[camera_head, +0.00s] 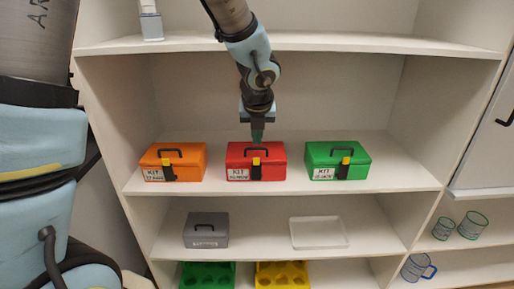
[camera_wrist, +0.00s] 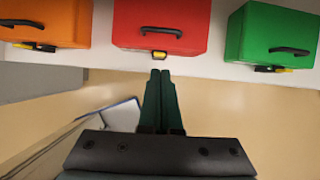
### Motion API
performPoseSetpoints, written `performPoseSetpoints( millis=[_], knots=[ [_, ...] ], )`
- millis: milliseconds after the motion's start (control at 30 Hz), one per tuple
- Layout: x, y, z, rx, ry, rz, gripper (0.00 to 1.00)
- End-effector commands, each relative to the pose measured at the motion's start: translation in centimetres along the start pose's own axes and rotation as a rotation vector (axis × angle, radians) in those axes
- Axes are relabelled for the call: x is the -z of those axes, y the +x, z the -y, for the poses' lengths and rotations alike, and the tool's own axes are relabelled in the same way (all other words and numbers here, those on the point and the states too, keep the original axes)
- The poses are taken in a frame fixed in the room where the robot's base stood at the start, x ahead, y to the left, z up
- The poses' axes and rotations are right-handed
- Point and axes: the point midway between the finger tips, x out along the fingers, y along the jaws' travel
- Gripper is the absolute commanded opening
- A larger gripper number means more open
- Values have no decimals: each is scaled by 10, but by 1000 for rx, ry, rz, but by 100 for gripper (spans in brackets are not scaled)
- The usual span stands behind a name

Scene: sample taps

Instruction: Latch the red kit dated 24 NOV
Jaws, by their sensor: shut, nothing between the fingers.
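The red kit (camera_head: 270,152) is a closed box with a dark top handle, in the middle of the upper open shelf. Its white front label (camera_head: 238,174) reads KIT; the date line is too small to read surely. A black latch with a yellow piece (camera_head: 256,161) is on its front; I cannot tell if it is fastened. The kit also shows in the wrist view (camera_wrist: 182,38), with its yellow latch piece at its front edge. My gripper (camera_head: 257,138) is shut and empty, in front of the kit near its top. Its fingertips (camera_wrist: 160,72) point toward the latch, apparently apart from it.
An orange kit (camera_head: 188,156) stands left and a green kit (camera_head: 323,153) right on the same shelf (camera_head: 400,178), with gaps between. Another shelf board (camera_head: 330,41) is above.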

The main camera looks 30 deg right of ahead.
Motion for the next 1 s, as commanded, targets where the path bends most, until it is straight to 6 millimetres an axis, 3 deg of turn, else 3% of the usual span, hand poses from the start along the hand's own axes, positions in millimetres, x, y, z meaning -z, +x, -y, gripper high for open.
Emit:
performPoseSetpoints(
  millis=[200, 767, 867, 1000],
  knots=[
    [-13, -12, 0, 0, -1, 0, 0],
    [-13, -13, -2, -2, -13, -2, 0],
    [-11, -12, -20, -19, -129, -13, 0],
    [0, -14, -78, -79, -561, -44, 0]
  ],
)
